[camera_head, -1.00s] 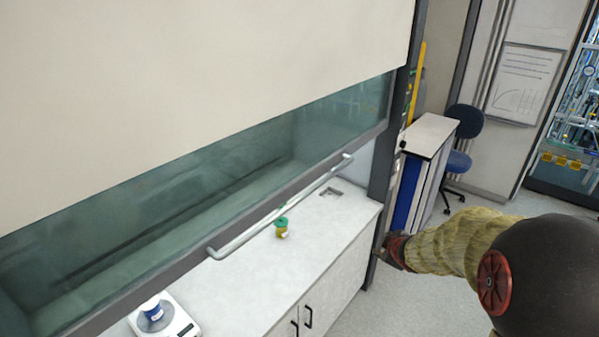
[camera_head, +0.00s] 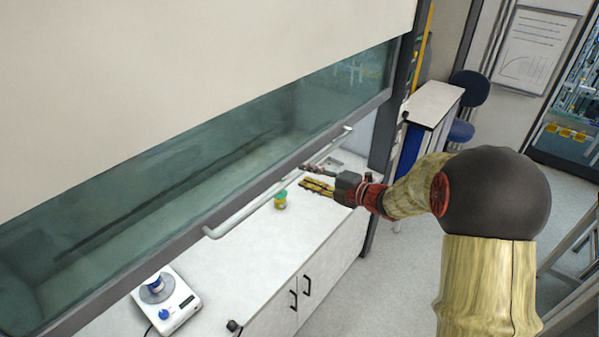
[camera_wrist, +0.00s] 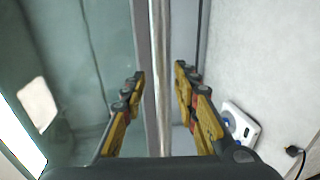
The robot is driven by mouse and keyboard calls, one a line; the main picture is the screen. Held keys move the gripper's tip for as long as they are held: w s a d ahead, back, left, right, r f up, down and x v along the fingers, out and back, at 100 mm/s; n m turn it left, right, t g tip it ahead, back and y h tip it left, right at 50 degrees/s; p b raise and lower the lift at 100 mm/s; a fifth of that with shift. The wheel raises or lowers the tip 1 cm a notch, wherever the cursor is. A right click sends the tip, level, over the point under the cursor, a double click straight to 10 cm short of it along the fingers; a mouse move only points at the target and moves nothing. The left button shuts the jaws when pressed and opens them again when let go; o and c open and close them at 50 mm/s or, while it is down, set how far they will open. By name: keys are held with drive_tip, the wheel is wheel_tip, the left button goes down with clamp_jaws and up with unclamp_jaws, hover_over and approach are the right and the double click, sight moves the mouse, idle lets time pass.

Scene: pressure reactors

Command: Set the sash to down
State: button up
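The fume hood sash (camera_head: 180,165) is a glass pane in a grey frame, partly raised, with an open gap between its lower edge and the worktop. A pale bar handle (camera_head: 247,211) runs along its lower frame. My gripper (camera_head: 309,177) is at the right part of the handle, fingers apart. In the wrist view the handle (camera_wrist: 160,90) runs upright between the two yellow fingers of my gripper (camera_wrist: 159,72), with a gap visible on each side. I cannot tell how deep the handle lies between the fingertips.
A small yellow pot with a green lid (camera_head: 280,200) stands on the worktop (camera_head: 245,265) near my gripper. A white balance or stirrer (camera_head: 178,310) with a blue-banded vessel stands at the lower left. A side bench (camera_head: 433,103) and blue chair (camera_head: 461,130) are at the right.

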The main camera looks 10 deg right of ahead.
sight(299, 171)
drive_tip(key=shift+x, duration=1.85)
drive_tip(key=shift+c, duration=0.4)
clamp_jaws()
